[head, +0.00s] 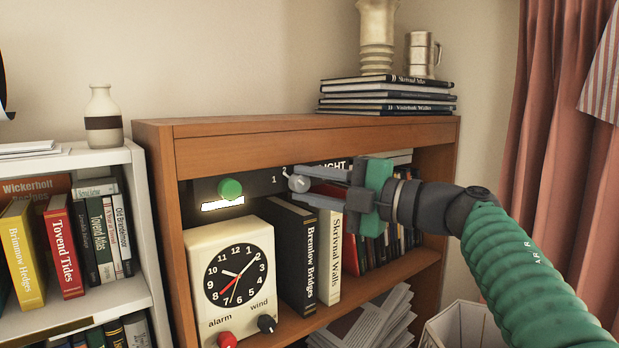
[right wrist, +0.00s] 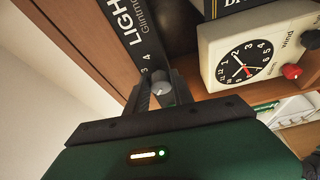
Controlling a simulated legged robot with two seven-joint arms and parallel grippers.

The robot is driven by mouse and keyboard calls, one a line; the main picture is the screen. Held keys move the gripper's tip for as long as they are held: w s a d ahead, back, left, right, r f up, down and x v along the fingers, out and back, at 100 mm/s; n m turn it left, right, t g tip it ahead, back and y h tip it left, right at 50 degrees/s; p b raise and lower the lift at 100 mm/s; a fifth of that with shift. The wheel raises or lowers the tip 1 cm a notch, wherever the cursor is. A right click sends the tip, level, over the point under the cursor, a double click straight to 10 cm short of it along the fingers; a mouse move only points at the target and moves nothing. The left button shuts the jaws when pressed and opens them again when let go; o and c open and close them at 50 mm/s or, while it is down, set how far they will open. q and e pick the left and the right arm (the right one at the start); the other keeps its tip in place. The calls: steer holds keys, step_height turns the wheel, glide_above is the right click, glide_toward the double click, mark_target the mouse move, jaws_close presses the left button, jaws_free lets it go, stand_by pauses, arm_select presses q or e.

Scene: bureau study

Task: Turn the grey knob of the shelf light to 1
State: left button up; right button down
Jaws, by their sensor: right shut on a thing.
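The grey knob (head: 299,180) sits on the dark panel of the shelf light (head: 262,184), under the top board of the wooden bookcase. My right gripper (head: 304,184) is shut on the grey knob, reaching in from the right. It also shows in the right wrist view (right wrist: 160,92). Which number the knob points to is not clear. My left gripper is not in view.
A green round knob (head: 230,189) is on the panel to the left. A cream clock (head: 232,272) and books (head: 290,255) stand on the shelf below. A white bookcase (head: 120,300) is at the left, and a curtain (head: 545,130) hangs at the right.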

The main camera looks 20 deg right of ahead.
steer(key=n+p, duration=0.1)
steer(key=n, duration=0.1)
steer(key=shift+f+n+g+h, duration=0.1)
steer(key=shift+n+g+h, duration=0.3)
steer(key=shift+f, duration=0.15)
stand_by(0.3)
steer(key=c, duration=1.3)
jaws_free()
steer(key=shift+c, duration=0.2)
steer(key=shift+o, duration=1.2)
steer(key=shift+s+r, duration=0.1)
steer(key=shift+r, duration=0.1)
